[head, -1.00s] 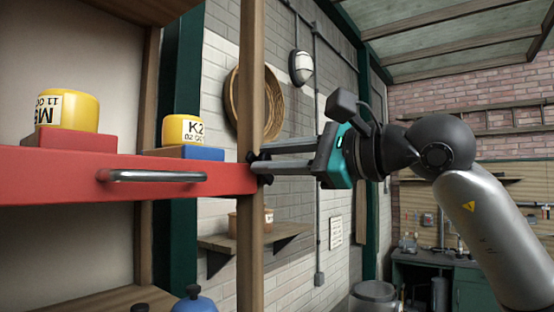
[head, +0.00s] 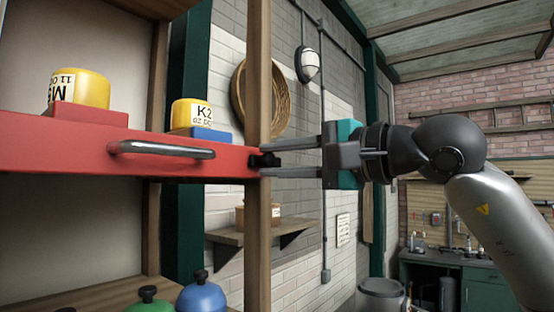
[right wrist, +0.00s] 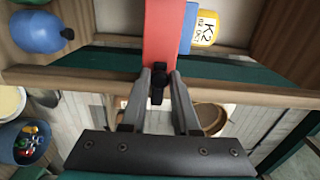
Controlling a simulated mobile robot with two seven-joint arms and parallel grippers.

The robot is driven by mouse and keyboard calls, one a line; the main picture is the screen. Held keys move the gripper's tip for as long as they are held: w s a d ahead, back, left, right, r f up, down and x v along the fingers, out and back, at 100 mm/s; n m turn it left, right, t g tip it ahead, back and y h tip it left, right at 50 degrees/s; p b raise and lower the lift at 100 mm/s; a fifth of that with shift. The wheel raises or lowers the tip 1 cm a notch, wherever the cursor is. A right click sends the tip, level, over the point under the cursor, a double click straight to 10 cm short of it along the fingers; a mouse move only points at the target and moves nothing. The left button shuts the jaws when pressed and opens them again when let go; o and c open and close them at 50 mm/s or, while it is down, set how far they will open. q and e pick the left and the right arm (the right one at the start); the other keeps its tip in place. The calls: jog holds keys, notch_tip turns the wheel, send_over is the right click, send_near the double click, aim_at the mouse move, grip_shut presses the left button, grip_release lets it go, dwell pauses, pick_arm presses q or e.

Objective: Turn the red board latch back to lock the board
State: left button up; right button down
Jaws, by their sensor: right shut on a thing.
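The red board (head: 60,160) runs level across the shelf front, with a metal bar handle (head: 165,150) on its face. Its latch (head: 265,160) is a small black piece at the board's right end, by the wooden post; it lies roughly along the board. In the right wrist view the latch (right wrist: 158,82) sits between my fingertips, in line with the board's end. My right gripper (head: 272,161) reaches in from the right and is shut on the latch, its fingers partly hiding it. My left gripper is not in view.
Two yellow tins, one marked K2 (head: 192,113), stand on a red block (head: 85,114) and a blue block (head: 210,134) above the board. The wooden post (head: 258,240) stands beside my fingers. Blue (head: 202,297) and green (head: 148,305) lidded things sit below.

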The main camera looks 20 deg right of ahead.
jog(key=shift+f, duration=0.1)
dwell(0.3)
jog(key=c, duration=0.7)
grip_release()
jog(key=shift+b+v, duration=2.05)
jog(key=shift+v, duration=5.6)
